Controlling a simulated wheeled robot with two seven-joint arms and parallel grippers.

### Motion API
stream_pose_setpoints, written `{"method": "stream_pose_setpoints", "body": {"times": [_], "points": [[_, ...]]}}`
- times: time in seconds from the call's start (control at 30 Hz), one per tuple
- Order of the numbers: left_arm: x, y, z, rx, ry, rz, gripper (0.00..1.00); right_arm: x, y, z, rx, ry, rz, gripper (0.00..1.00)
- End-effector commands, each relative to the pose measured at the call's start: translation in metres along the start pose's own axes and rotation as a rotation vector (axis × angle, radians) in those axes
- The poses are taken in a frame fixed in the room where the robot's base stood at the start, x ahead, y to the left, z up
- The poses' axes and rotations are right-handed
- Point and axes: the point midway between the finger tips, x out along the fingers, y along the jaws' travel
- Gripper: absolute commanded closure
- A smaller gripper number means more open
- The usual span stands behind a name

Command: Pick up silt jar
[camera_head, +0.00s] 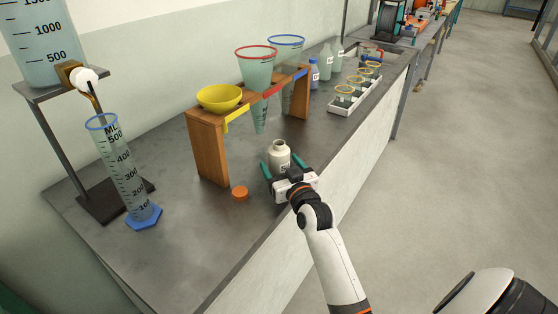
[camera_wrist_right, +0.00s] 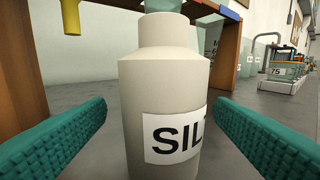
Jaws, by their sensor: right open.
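The silt jar (camera_head: 279,152) is a cream, wide-necked bottle standing upright on the grey bench, in front of the wooden funnel stand. In the right wrist view the jar (camera_wrist_right: 165,85) fills the middle, with a white label reading "SIL" and the rest turned out of sight. My right gripper (camera_head: 278,172) is open, with its green fingers on either side of the jar. In the right wrist view a gap shows between each finger and the jar. The jar looks open at the top in the head view. My left gripper is not in view.
An orange cap (camera_head: 240,193) lies on the bench left of my right gripper. The wooden stand (camera_head: 209,150) holds a yellow bowl (camera_head: 220,97) and funnels behind the jar. A graduated cylinder (camera_head: 125,175) stands at left. A white tray (camera_head: 343,108) of small jars is farther back.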

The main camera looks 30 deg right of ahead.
Motion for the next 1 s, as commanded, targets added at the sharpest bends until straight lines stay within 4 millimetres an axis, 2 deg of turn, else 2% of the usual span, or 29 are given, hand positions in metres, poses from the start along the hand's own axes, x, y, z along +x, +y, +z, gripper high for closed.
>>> {"method": "stream_pose_setpoints", "body": {"times": [0.1, 0.23, 0.53, 0.83, 0.87, 1.0], "points": [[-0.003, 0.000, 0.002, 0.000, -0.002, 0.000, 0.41, 0.020, -0.002, 0.002, 0.000, -0.001, 0.000, 0.23], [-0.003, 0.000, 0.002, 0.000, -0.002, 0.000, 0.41, 0.036, -0.003, 0.001, 0.001, -0.002, 0.000, 0.23], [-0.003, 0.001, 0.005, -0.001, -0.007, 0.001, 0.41, 0.042, -0.003, 0.000, -0.001, -0.001, 0.000, 0.23], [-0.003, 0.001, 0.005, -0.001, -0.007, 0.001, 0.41, 0.042, -0.002, 0.000, 0.000, 0.000, 0.000, 0.70], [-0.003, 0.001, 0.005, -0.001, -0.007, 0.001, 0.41, 0.042, -0.002, 0.001, 0.000, -0.002, 0.000, 0.73], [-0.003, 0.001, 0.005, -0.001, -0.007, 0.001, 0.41, 0.042, -0.002, 0.001, 0.000, -0.001, 0.000, 0.74]]}}
